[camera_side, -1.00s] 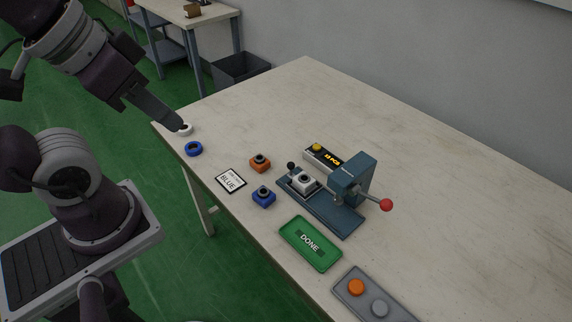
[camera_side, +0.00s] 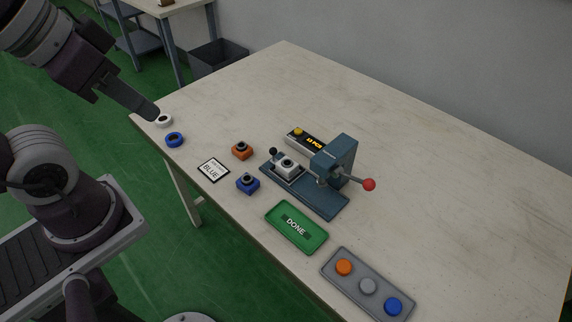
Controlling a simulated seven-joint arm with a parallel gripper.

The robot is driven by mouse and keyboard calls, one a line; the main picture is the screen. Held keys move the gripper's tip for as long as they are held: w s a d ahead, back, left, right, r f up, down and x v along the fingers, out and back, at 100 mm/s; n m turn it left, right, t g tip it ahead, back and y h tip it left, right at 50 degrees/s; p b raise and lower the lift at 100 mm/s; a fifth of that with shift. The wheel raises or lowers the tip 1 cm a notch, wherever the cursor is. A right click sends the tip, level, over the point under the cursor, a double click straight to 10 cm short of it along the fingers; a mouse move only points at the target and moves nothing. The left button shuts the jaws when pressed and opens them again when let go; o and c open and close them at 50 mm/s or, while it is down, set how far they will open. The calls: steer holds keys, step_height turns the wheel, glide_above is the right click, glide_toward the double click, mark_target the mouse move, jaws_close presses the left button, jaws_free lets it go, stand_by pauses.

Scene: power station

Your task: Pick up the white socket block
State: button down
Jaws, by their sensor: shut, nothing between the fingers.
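The white socket block (camera_side: 287,168) is a small white cube with a dark round top. It sits on the blue base plate of the press (camera_side: 336,160), to the left of the press's upright body. My gripper (camera_side: 155,114) is shut and empty at the far left edge of the table. Its tip is beside a white ring (camera_side: 164,121), well to the left of the white block. Whether the tip touches the ring cannot be told from this view.
A blue ring (camera_side: 174,139), an orange block (camera_side: 242,150), a blue block (camera_side: 248,183) and a card reading BLUE (camera_side: 213,170) lie left of the press. The green DONE tray (camera_side: 280,211) and a grey button panel (camera_side: 331,271) are in front. The press's red-knobbed lever (camera_side: 369,185) sticks out right.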

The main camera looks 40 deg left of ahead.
steer(key=c, duration=0.8)
jaws_free()
steer(key=shift+o, duration=0.2)
steer(key=shift+w, duration=0.1)
steer(key=m+g, duration=0.5)
steer(key=m, duration=1.1)
glide_above(287, 162)
step_height(287, 162, down, 22)
step_height(287, 162, down, 12)
steer(key=shift+f+m+g, duration=0.1)
steer(key=shift+m+g, duration=0.2)
steer(key=shift+m, duration=0.7)
